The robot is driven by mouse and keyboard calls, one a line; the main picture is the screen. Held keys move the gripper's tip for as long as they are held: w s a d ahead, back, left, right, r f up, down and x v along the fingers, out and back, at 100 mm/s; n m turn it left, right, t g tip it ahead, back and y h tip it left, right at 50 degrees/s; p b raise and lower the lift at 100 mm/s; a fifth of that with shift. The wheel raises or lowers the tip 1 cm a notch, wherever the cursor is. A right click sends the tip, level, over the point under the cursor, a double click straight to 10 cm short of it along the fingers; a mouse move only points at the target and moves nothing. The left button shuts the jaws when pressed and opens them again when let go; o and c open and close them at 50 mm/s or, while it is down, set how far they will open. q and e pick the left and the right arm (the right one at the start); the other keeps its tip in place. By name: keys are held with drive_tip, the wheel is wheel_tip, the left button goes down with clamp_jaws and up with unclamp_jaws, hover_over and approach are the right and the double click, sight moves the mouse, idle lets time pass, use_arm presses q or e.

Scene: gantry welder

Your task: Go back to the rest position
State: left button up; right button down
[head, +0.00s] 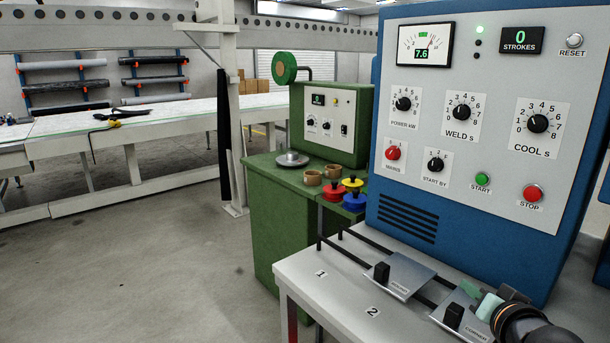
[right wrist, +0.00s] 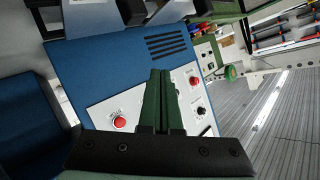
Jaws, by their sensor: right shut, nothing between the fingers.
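My right gripper (head: 480,297) is at the bottom right of the head view, low in front of the blue welder cabinet (head: 400,218) and over the white table near the plate marked corner. In the right wrist view its two green fingers (right wrist: 160,78) are together with nothing between them. The cabinet's panel (right wrist: 185,85) shows behind them, with a red button (right wrist: 119,122) to their left. My left gripper is in neither view.
The white table (head: 300,273) carries rails, a metal plate (head: 405,275) with a black knob, and a second plate (head: 464,320). A green bench (head: 265,215) with a green control box (head: 335,120) stands behind. The grey floor (head: 150,270) at left is clear.

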drive_tip(key=s+a+f+n+g+y, duration=0.1)
drive_tip(key=s+a+f+n+g, duration=0.1)
drive_tip(key=s+f, duration=0.45)
drive_tip(key=s+a+f+n+g, duration=0.2)
drive_tip(key=s+a+f+g, duration=0.15)
drive_tip(key=f, duration=0.55)
drive_tip(key=s+a+f+n+g, duration=0.2)
drive_tip(key=s+f, duration=0.3)
drive_tip(key=s, duration=0.4)
drive_tip(key=s+a+f+n+g, duration=0.2)
drive_tip(key=s+f+n+g, duration=0.15)
drive_tip(key=s, duration=0.55)
drive_tip(key=w+a+f+t+y, duration=0.1)
drive_tip(key=a+f+t, duration=0.1)
drive_tip(key=f, duration=0.4)
drive_tip(key=w+a+f+t+y, duration=0.1)
drive_tip(key=w+a+f+t, duration=0.1)
drive_tip(key=f+t, duration=0.2)
drive_tip(key=shift+w+f+m+y, duration=0.3)
drive_tip(key=shift+f+m+y, duration=0.1)
drive_tip(key=shift+f, duration=0.65)
drive_tip(key=shift+t, duration=0.3)
